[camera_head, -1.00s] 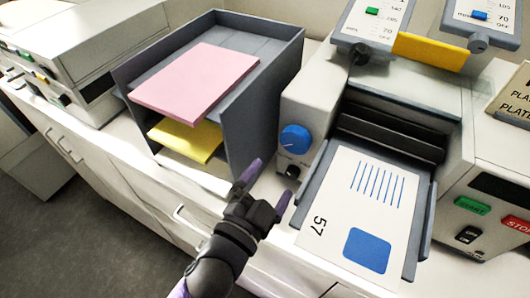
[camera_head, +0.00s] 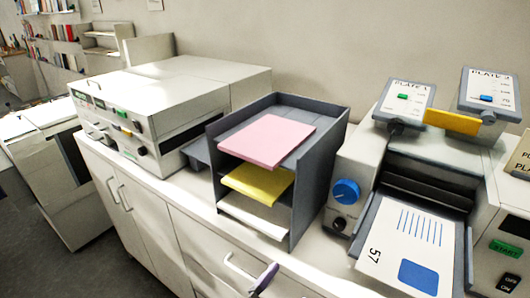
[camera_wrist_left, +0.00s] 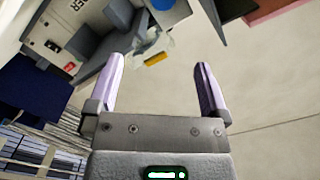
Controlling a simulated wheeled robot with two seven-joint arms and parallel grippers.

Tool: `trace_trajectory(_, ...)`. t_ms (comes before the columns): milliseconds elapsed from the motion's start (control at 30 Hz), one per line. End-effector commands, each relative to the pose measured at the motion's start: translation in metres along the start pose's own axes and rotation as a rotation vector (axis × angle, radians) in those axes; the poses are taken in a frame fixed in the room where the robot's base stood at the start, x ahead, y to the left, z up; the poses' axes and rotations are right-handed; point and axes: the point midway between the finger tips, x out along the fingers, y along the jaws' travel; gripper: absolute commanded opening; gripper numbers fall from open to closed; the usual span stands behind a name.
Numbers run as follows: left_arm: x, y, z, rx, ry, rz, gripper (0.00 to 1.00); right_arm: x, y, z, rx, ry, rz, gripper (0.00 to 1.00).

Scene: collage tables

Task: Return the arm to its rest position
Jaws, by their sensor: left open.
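My left gripper (camera_wrist_left: 157,75) is open in the left wrist view, with its two purple fingers apart and nothing between them. In the head view only a purple fingertip (camera_head: 264,279) shows at the bottom edge, in front of the cabinet drawers. The rest of that arm is out of view there. My right gripper is in neither view.
A grey tray rack (camera_head: 318,190) holds pink, yellow and white sheets on the counter. A printing machine (camera_head: 355,165) with a sheet marked 57 stands at right. A large grey machine (camera_head: 195,75) stands at left. Cabinet doors (camera_head: 150,215) face the floor.

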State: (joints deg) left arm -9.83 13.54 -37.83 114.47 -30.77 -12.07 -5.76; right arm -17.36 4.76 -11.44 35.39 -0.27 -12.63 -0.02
Motion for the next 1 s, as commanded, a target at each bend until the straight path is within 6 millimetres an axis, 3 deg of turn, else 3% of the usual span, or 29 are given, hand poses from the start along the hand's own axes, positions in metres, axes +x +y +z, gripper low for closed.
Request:
trace_trajectory(367,-0.004,0.044,0.086,-0.079,-0.188,0.069,1.0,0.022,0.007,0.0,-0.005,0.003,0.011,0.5)
trace_trajectory(567,-0.023,0.089,0.169,-0.171,-0.386,0.128,1.0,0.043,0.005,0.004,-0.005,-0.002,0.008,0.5)
trace_trajectory(667,-0.046,0.121,0.223,-0.241,-0.525,0.161,1.0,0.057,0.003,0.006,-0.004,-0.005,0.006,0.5)
trace_trajectory(767,-0.087,0.165,0.289,-0.344,-0.716,0.198,1.0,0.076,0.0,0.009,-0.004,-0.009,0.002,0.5)
trace_trajectory(800,-0.11,0.186,0.318,-0.394,-0.809,0.213,1.0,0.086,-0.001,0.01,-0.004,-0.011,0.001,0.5)
trace_trajectory(900,-0.181,0.241,0.376,-0.532,-1.053,0.239,1.0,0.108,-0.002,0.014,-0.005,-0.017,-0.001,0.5)
trace_trajectory(1000,-0.252,0.287,0.408,-0.659,-1.27,0.247,1.0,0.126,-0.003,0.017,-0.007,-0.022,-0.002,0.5)
